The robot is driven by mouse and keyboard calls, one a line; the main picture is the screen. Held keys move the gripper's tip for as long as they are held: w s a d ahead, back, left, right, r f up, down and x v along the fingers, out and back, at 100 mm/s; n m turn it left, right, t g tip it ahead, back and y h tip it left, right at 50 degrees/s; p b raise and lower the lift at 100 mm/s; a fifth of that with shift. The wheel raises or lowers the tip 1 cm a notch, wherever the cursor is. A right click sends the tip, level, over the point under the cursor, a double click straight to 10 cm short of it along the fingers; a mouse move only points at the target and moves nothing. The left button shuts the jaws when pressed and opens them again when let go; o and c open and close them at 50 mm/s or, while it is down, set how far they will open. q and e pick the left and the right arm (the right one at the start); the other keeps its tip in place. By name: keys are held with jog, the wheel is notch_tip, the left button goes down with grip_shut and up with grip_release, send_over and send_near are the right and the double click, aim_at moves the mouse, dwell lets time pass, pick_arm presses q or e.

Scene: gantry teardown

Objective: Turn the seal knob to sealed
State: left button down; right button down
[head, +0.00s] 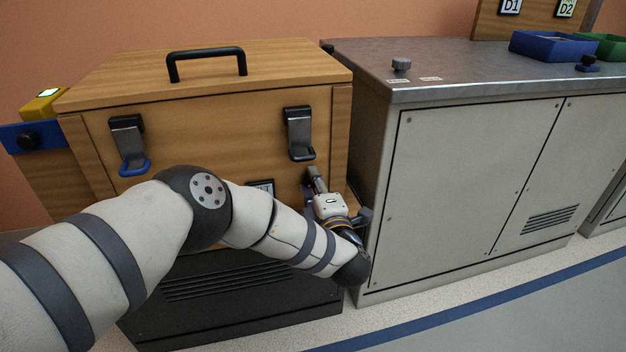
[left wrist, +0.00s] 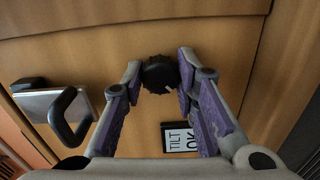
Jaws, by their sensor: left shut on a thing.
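The seal knob (left wrist: 158,74) is a black ridged knob on the front of a wooden case (head: 215,120). In the left wrist view it sits between the two fingertips, with a white pointer mark toward the lower right. My left gripper (head: 315,184) is at the right part of the case front, below the right latch, and is shut on the knob. In the head view the gripper hides the knob. No sealed or unsealed label is readable. My right gripper is not in view.
Two latches, left (head: 130,145) and right (head: 299,134), are on the case front, with a black handle (head: 206,64) on its lid. A "TILT OK" label (left wrist: 180,138) lies near the knob.

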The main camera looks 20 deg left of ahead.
pick_arm(q)
jog(key=shift+m+p, duration=0.75)
jog(key=shift+m, duration=3.25)
jog(key=c, duration=1.3)
grip_release()
jog(key=shift+s, duration=0.1)
jog(key=v, duration=1.2)
